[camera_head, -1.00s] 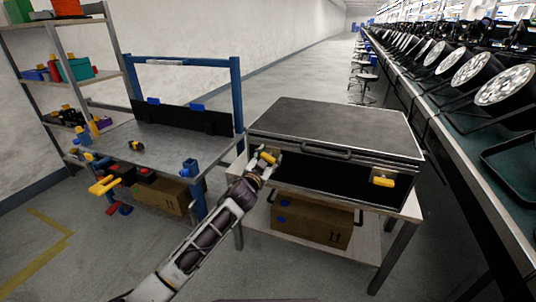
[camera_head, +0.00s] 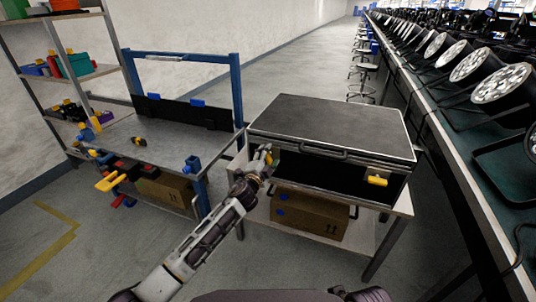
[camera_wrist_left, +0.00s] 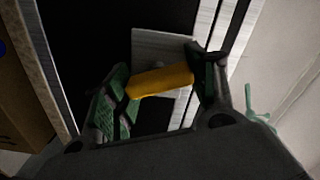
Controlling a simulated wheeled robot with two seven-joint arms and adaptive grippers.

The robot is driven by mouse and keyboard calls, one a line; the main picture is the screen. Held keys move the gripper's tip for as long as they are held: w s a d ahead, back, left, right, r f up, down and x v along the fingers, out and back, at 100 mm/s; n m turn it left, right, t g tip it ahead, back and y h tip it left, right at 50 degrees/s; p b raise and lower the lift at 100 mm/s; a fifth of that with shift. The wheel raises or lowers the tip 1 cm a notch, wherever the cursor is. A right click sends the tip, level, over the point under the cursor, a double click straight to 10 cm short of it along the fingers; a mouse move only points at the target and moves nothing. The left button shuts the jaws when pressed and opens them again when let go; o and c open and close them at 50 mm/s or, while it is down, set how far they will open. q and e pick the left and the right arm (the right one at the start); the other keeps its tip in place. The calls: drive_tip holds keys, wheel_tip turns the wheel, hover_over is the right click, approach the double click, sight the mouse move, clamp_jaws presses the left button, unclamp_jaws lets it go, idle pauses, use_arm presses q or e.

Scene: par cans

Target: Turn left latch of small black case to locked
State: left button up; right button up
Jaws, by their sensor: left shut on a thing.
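The small black case (camera_head: 330,125) lies closed on a table, its front side with the handle (camera_head: 312,149) facing me. The right yellow latch (camera_head: 377,180) lies level on its front. My left gripper (camera_head: 264,158) is at the left end of the case's front. In the left wrist view, my left gripper (camera_wrist_left: 165,90) is shut on the left latch (camera_wrist_left: 160,81), a yellow bar between its two green-padded fingers, over a pale metal plate. The latch's exact turn relative to the case is hard to tell. My right gripper is not in view.
A blue-framed workbench (camera_head: 165,143) with tools stands to the left. A long bench with several par cans (camera_head: 503,83) runs along the right. The floor between is open.

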use_arm(q)
drive_tip(key=shift+m, duration=0.4)
drive_tip(key=shift+f+m+p, duration=0.1)
drive_tip(key=shift+m+p, duration=0.7)
drive_tip(key=shift+m, duration=1.2)
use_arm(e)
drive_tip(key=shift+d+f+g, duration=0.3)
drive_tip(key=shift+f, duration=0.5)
use_arm(q)
drive_tip(key=o, duration=1)
drive_tip(key=shift+s, duration=0.2)
drive_tip(key=shift+v, duration=5.8)
drive_tip(key=shift+a, duration=0.1)
